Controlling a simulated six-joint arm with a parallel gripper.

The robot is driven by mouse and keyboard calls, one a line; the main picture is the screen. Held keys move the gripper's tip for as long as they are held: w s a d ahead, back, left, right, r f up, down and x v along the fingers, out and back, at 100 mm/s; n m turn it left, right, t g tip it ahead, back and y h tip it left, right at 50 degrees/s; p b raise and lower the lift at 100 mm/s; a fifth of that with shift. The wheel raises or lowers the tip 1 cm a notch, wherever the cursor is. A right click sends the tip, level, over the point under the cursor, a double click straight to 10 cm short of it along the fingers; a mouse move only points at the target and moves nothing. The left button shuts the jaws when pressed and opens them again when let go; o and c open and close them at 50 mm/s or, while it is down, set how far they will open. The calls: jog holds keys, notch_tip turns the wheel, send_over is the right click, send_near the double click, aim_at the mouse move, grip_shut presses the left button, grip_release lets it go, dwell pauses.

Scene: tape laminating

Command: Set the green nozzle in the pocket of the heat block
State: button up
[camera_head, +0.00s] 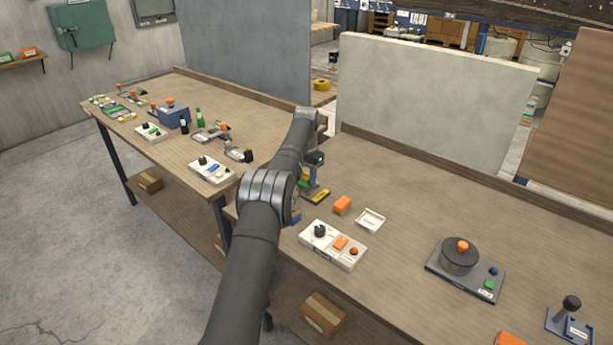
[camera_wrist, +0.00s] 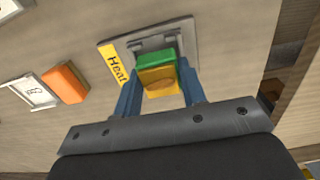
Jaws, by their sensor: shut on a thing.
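The green nozzle (camera_wrist: 156,62), a green block with an amber-yellow part, is between the two blue fingers of my gripper (camera_wrist: 158,84) in the wrist view. My gripper is shut on it. The nozzle is over the grey heat block (camera_wrist: 108,45), which has a yellow strip reading "Heat". The pocket is largely covered by the nozzle, so I cannot tell whether the nozzle is inside it or above it. In the head view, the heat block's yellow strip (camera_head: 318,196) shows just right of my arm, which hides most of the gripper.
An orange block (camera_head: 342,205) and a white tray (camera_head: 370,220) lie right of the heat block. A white control panel (camera_head: 332,245) is in front. A dark round device (camera_head: 461,256) stands farther right, with bare tabletop between.

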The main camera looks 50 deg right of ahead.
jog(key=shift+f, duration=0.2)
jog(key=o, duration=1.1)
notch_tip(320, 180, up, 8)
jog(key=shift+f, duration=0.25)
jog(key=shift+f, duration=0.1)
notch_tip(320, 180, down, 7)
jog(key=shift+f, duration=0.15)
jog(key=shift+r, duration=0.3)
